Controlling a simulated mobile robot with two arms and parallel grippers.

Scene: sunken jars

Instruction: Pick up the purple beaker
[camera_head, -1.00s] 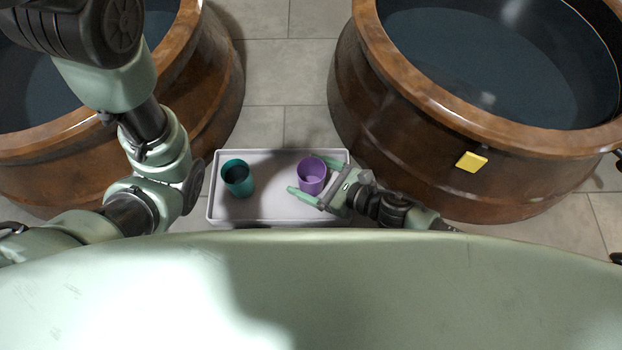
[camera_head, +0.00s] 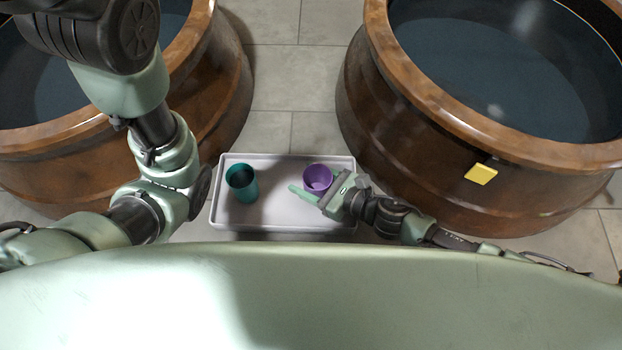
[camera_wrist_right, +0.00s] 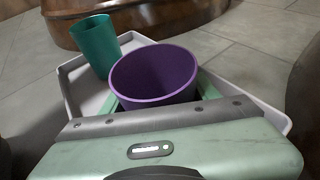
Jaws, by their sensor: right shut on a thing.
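The purple beaker (camera_head: 318,178) is at the right part of the pale tray (camera_head: 283,220) in the head view. It looks upright, with its open top facing up. My right gripper (camera_head: 312,191) reaches in from the right and is shut on the purple beaker. In the right wrist view the beaker (camera_wrist_right: 152,76) stands between the fingers, which it largely hides. Whether its base touches the tray is hard to tell. My left arm comes in from the left, but its gripper does not show.
A teal beaker (camera_head: 242,183) stands at the left part of the tray. Large brown jars with dark liquid stand behind, one at the left (camera_head: 215,90) and one at the right (camera_head: 400,150). A yellow tag (camera_head: 481,174) is on the right jar. Tiled floor lies between them.

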